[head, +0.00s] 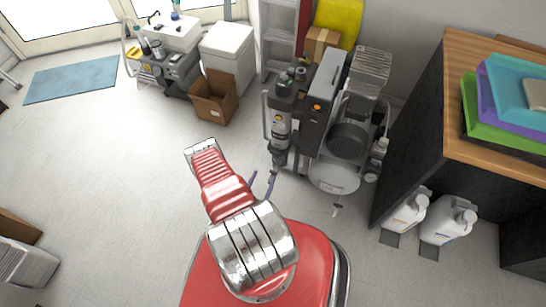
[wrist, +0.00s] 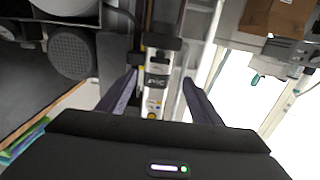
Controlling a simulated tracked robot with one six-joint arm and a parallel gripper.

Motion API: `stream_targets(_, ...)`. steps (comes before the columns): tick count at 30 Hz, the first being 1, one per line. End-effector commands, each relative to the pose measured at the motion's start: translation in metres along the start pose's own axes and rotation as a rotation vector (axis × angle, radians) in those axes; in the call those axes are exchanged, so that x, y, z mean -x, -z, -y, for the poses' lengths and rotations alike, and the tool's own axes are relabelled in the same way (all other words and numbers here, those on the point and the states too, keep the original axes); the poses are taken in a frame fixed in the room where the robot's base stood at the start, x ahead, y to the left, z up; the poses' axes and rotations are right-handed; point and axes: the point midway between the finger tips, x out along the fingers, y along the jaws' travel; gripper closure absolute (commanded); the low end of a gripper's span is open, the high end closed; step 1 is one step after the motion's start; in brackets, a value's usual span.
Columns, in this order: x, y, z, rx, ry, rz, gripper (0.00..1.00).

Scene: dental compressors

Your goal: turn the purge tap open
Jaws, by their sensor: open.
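The compressor (head: 338,178) stands on the floor right of centre in the head view, with a rounded tank and a dark drum on top. A small fitting (head: 337,210) hangs low under the tank's front; I cannot tell whether it is the purge tap or how any handle is turned. My gripper (head: 261,182) is open and empty, its purple fingers partly hidden by my arm, in front of the unit's left side. In the wrist view my gripper (wrist: 159,85) has its fingers apart, with a labelled grey column (wrist: 157,75) seen between them.
A wooden-topped counter (head: 465,85) stands to the right, with white jugs (head: 448,220) on the floor beside it. A cardboard box (head: 213,97) and white cabinet (head: 228,52) stand behind left. The floor at left is mostly clear around a blue mat (head: 72,79).

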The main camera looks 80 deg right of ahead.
Motion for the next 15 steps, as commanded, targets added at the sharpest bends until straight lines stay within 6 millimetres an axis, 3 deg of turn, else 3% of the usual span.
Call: stream_targets(15, -0.051, 0.000, -0.001, -0.001, -0.004, -0.001, 0.41)
